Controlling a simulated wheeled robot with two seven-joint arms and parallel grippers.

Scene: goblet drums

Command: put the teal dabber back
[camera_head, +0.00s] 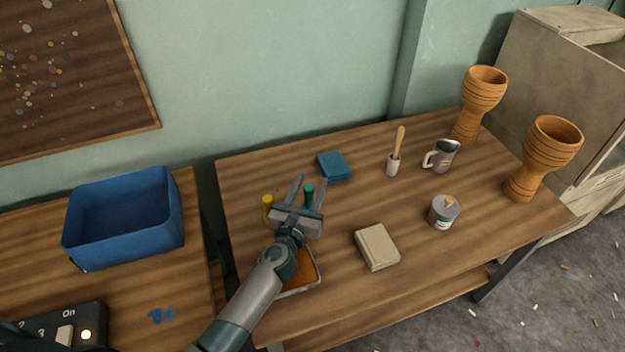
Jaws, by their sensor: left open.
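The teal dabber (308,189) stands upright on the right-hand table (345,307), its lower part hidden by my gripper. My left gripper (309,187) is open. In the picture its two fingers lie on either side of the dabber; I cannot tell whether they touch it. A yellow dabber (267,202) shows just left of the gripper. A shallow tray with an orange-brown inside (305,270) lies under my left arm, partly hidden by it. My right gripper is not in view.
A blue sponge-like block (334,166) lies behind the gripper. Two goblet drums (545,158) are at the right end. A blue bin (125,218) stands left.

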